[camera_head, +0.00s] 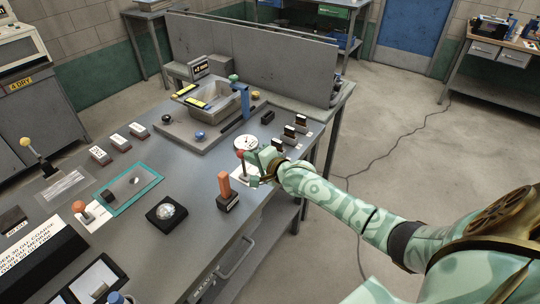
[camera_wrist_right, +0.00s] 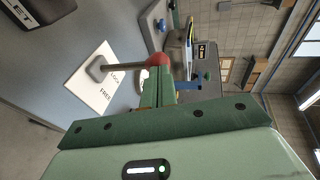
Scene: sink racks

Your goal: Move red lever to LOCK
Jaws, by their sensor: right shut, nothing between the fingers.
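The red lever has a red ball knob (camera_head: 240,154) on a thin rod, standing on a white plate (camera_head: 239,178) near the bench's right edge. In the right wrist view the red knob (camera_wrist_right: 158,59) sits at my fingertips, and the rod (camera_wrist_right: 125,66) runs to a grey base (camera_wrist_right: 96,68). The plate (camera_wrist_right: 100,87) there reads LOCK and FREE; which mark the lever is set to, I cannot tell. My right gripper (camera_head: 260,160) is shut and empty, right beside the knob; its fingers (camera_wrist_right: 158,88) also show in the wrist view. Contact is unclear. My left gripper is out of view.
An orange upright block (camera_head: 224,184) stands left of and nearer than the lever. A round white dial (camera_head: 245,142) and several dark switch blocks (camera_head: 289,134) stand behind. Open floor lies right of the bench.

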